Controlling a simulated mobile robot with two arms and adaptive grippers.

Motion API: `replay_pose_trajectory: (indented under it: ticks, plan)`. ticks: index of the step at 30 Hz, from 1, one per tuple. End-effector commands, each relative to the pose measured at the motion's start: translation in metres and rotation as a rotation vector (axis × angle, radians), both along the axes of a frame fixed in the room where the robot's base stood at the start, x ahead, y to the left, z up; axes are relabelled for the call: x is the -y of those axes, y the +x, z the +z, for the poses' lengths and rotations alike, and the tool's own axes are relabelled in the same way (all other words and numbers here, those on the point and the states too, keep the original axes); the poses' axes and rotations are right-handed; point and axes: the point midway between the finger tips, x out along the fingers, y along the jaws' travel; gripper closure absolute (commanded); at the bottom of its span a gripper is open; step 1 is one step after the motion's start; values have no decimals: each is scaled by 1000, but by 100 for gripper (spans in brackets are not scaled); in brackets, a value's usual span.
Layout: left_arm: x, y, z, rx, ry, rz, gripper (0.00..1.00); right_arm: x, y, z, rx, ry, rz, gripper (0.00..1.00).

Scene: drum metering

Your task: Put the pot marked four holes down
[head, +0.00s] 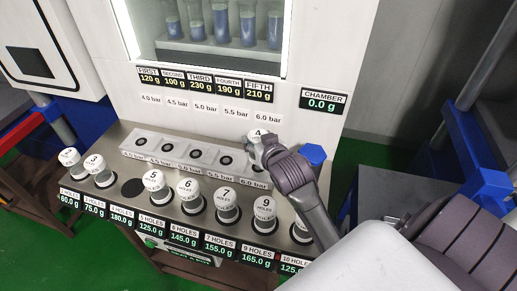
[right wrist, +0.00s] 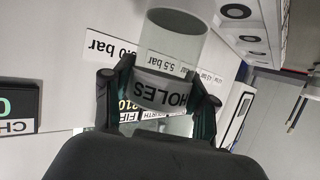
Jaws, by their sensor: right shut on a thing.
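The pot marked four (head: 256,134), with a white cap, is held in my right gripper (head: 264,150). In the right wrist view the pot (right wrist: 172,48) has a clear body and a white band reading HOLES, with the fingers on both sides of the band. In the head view it appears over the right end of the pale block of round seats (head: 210,158), near the 6.0 bar seat; its height above the block is hard to judge. A dark empty round place (head: 133,187) lies between pot three (head: 96,164) and pot five (head: 154,182). My left gripper is not in view.
Pots six (head: 189,190), seven (head: 225,200) and nine (head: 264,208) stand along the front row, with weight displays before them. A chamber display (head: 322,102) reads 0.0 g. A blue-topped knob (head: 313,153) is close to my right arm. The block's seats appear empty.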

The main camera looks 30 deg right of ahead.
Motion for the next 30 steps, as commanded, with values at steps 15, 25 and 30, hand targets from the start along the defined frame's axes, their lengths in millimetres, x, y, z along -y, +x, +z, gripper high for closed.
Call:
replay_pose_trajectory:
  ticks: [15,25,30]
  plan:
    - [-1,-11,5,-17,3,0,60,0,0,-39,0,0,0,86]
    - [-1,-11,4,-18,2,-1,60,0,0,-42,-2,0,0,18]
    - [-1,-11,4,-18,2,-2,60,0,-1,-42,-2,0,0,18]
